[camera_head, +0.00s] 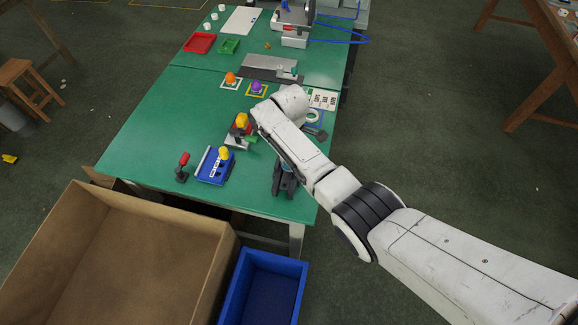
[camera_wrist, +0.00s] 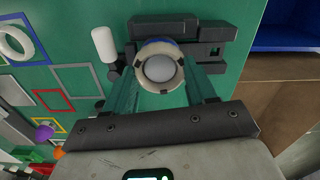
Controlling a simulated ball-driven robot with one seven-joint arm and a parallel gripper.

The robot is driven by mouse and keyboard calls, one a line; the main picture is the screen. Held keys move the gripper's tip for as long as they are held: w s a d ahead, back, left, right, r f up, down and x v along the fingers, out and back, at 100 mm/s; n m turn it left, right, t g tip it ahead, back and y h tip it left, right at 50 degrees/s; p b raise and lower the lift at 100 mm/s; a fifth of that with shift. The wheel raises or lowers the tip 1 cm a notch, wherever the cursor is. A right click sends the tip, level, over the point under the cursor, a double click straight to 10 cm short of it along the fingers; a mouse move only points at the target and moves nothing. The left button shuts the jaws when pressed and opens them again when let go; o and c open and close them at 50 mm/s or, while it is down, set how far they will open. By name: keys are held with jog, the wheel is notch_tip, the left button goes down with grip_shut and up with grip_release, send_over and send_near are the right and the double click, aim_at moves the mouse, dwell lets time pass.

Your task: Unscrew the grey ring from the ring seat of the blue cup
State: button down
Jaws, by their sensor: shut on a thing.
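The grey ring (camera_wrist: 142,67) shows in the wrist view as a pale, notched band around a round grey middle. The blue cup (camera_wrist: 160,42) shows only as a blue edge behind the ring. It sits in a dark clamp fixture (camera_wrist: 205,28); the fixture also shows in the head view (camera_head: 285,185), below my arm. My gripper (camera_wrist: 167,85) has its two teal fingers on either side of the ring and is shut on it. In the head view my arm hides most of the gripper and ring. The thread between ring and seat is hidden.
A blue holder (camera_head: 214,167) and a red-topped tool (camera_head: 182,168) are to the left on the green table (camera_head: 150,130). A cardboard box (camera_head: 205,262) and a blue bin (camera_head: 240,290) stand in front.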

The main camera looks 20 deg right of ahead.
jog(key=shift+r, duration=2)
